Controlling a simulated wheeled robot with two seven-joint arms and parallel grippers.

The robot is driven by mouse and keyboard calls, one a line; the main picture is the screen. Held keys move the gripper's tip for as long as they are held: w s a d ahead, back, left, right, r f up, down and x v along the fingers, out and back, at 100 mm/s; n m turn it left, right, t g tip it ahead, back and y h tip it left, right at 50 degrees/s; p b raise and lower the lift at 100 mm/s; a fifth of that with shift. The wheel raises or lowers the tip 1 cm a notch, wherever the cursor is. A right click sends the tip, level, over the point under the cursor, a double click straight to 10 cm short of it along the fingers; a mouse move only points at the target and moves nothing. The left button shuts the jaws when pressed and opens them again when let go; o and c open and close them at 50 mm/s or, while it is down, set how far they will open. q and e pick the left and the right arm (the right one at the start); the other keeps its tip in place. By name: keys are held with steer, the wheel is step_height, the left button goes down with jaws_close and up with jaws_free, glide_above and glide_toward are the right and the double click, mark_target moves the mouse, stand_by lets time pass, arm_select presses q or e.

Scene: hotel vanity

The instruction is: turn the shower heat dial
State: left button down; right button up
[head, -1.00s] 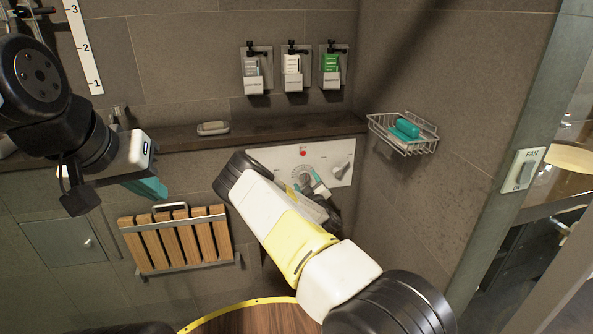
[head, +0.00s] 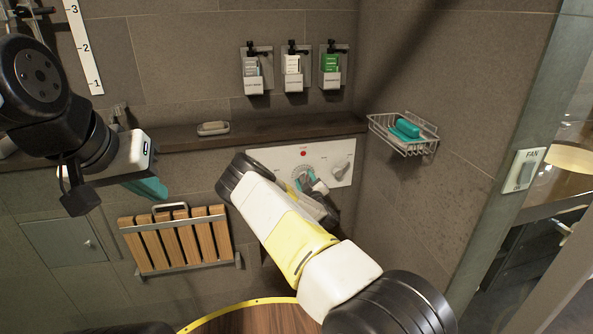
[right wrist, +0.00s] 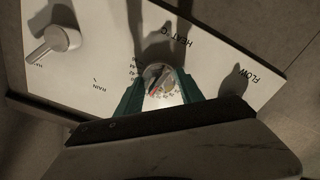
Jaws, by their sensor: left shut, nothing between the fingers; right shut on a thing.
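The white shower panel (head: 268,157) is on the back wall below the ledge; it also shows in the right wrist view (right wrist: 100,25). My right gripper (head: 307,181) is at the panel's middle, its arm hiding part of the panel. In the right wrist view, the teal fingers of my right gripper (right wrist: 158,95) are shut on the round heat dial (right wrist: 157,74), beside the "HEAT °C" lettering. The dial shows a small red mark. My left gripper (head: 150,188) is shut and empty in front of the wall, far left of the panel.
A grey lever (head: 342,169) is on the panel's right part. A folded slatted wooden seat (head: 180,240) is at lower left. A wire basket (head: 402,140) is on the right wall. Three dispensers (head: 293,78) hang above the ledge (head: 265,131).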

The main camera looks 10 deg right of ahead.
steer(key=shift+d+r+m, duration=0.1)
steer(key=shift+r+m, duration=0.05)
steer(key=shift+m, duration=0.15)
steer(key=shift+d+r+m, duration=0.1)
steer(key=shift+m, duration=0.9)
steer(key=m, duration=0.8)
steer(key=shift+m, duration=1.4)
steer(key=shift+a+m, duration=0.2)
steer(key=shift+m, duration=0.2)
